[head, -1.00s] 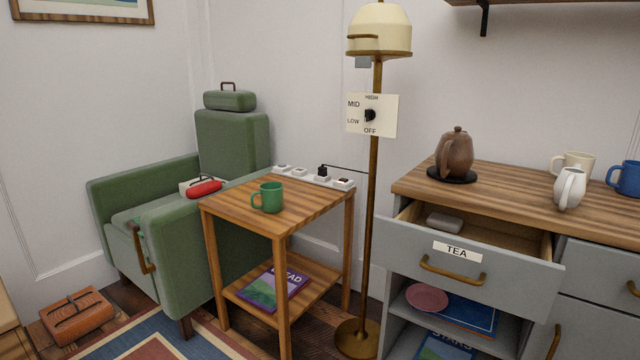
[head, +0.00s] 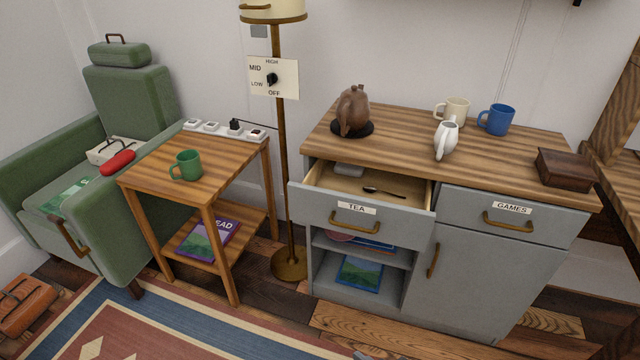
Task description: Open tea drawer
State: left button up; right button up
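The tea drawer (head: 318,207) is the upper left drawer of the grey cabinet. It carries a TEA label (head: 357,208) and a brass handle (head: 354,225). It stands pulled out, so its wooden inside shows. A dark spoon (head: 384,192) and a small grey item (head: 349,171) lie in it. Neither of my grippers can be made out in the head view. A small grey piece at the bottom edge is too little to identify.
The GAMES drawer (head: 541,221) beside it is shut. A brown teapot (head: 353,110), a white pitcher (head: 446,139), two mugs and a dark box (head: 570,168) stand on the cabinet top. A side table (head: 222,155) and floor lamp (head: 283,150) stand left.

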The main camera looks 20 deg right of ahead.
aim_at(326, 199)
jog(key=u, duration=1.55)
jog(key=i, duration=1.7)
jog(key=z, duration=2.9)
jog(key=i, duration=0.5)
